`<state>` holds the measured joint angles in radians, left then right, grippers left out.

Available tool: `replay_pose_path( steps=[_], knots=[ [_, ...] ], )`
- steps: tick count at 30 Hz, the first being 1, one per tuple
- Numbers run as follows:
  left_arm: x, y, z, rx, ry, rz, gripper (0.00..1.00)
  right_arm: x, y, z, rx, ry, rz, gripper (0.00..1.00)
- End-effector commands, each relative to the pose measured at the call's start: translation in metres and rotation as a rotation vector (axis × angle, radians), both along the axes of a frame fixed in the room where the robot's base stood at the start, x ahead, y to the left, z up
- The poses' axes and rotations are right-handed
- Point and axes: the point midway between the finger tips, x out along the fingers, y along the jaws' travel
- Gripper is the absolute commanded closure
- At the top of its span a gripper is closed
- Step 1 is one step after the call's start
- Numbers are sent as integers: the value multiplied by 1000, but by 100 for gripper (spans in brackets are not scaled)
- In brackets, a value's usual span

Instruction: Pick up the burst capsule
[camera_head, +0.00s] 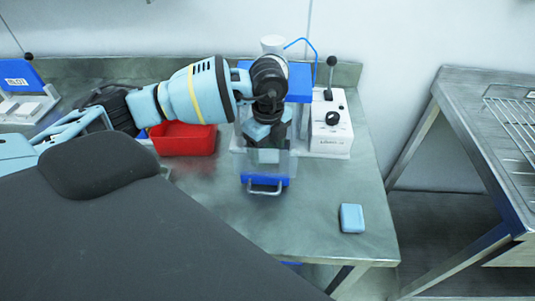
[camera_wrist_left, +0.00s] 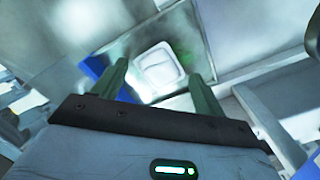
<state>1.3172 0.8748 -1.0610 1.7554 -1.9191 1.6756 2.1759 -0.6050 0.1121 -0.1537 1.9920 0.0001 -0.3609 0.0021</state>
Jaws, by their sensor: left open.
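My left gripper (camera_head: 265,155) points down into the clear-walled front of the dosing machine (camera_head: 300,88). In the left wrist view the left gripper (camera_wrist_left: 156,74) is open, its two greenish fingers apart with nothing held between them. Beyond the fingertips lies a pale, rounded-square piece (camera_wrist_left: 158,70) on a shiny metal floor with green smears around it. I cannot tell whether this is a dish or a part of the machine. No burst capsule can be made out clearly in either view. My right gripper does not show.
A red bin (camera_head: 183,140) stands left of the machine, partly behind my arm. A white control box (camera_head: 331,125) with a black knob adjoins the machine on the right. A small blue box (camera_head: 351,218) lies on the steel table (camera_head: 300,225). The table's front right is otherwise clear.

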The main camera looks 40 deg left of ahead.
Motion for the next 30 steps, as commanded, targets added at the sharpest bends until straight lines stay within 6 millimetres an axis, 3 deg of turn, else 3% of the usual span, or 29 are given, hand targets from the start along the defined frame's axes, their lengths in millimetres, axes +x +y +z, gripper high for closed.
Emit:
replay_pose_path(
  steps=[9,20,30],
  knots=[
    [0,0,-6,-1,-1,-1,28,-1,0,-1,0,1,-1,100],
    [0,0,-6,-1,-1,-1,75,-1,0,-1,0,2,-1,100],
    [0,0,-6,-1,-1,-1,78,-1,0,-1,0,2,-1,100]
  ],
)
